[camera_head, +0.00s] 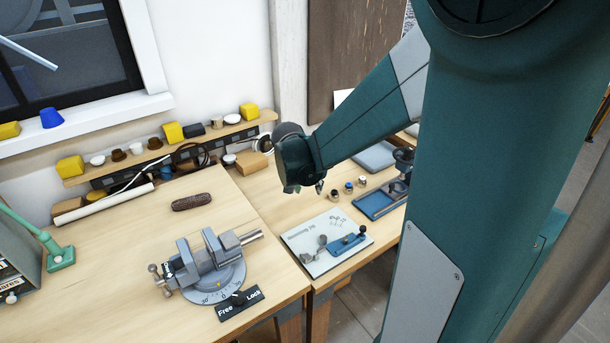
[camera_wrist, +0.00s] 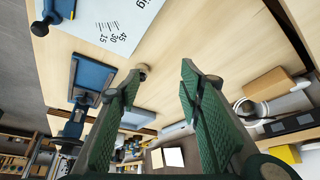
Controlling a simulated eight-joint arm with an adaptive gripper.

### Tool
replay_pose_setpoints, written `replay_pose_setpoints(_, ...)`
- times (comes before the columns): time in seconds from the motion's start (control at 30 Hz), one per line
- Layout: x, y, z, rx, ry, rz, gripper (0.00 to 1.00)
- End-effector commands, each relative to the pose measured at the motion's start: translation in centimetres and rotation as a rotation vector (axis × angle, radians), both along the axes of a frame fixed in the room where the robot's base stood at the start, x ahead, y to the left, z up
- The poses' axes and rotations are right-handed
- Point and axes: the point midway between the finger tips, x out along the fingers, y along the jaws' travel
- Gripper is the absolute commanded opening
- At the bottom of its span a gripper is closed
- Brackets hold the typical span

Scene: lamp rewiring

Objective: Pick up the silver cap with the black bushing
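Several small caps stand on the right table in the head view. The nearest (camera_head: 335,195), the middle (camera_head: 348,188) and the farthest (camera_head: 362,182) form a short row. They look metallic with dark parts, but they are too small to tell surely which is the silver cap with the black bushing. My gripper (camera_head: 304,189) is left of the row, above the table. In the wrist view, my gripper (camera_wrist: 160,76) is open, with nothing between its green pads. One small cap (camera_wrist: 143,69) shows just beyond the left fingertip; the other caps are hidden.
A white board (camera_head: 305,262) with a blue fixture (camera_head: 347,243) lies in front of the caps. A blue tray (camera_head: 371,206) is to their right. A grey vise (camera_head: 212,262) stands on the left table. A cardboard-coloured block (camera_head: 252,163) lies behind my gripper.

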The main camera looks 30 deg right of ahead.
Motion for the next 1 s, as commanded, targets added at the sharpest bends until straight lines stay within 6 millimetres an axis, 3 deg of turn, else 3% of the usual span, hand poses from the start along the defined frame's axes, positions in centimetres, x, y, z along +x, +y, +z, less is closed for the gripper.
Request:
replay_pose_setpoints(0.6, 2.4, -8.7, -3.4, -0.029, -0.005, -0.307, 0.37)
replay_pose_setpoints(1.0, 2.5, -10.3, -4.5, -0.037, -0.009, -0.367, 0.37)
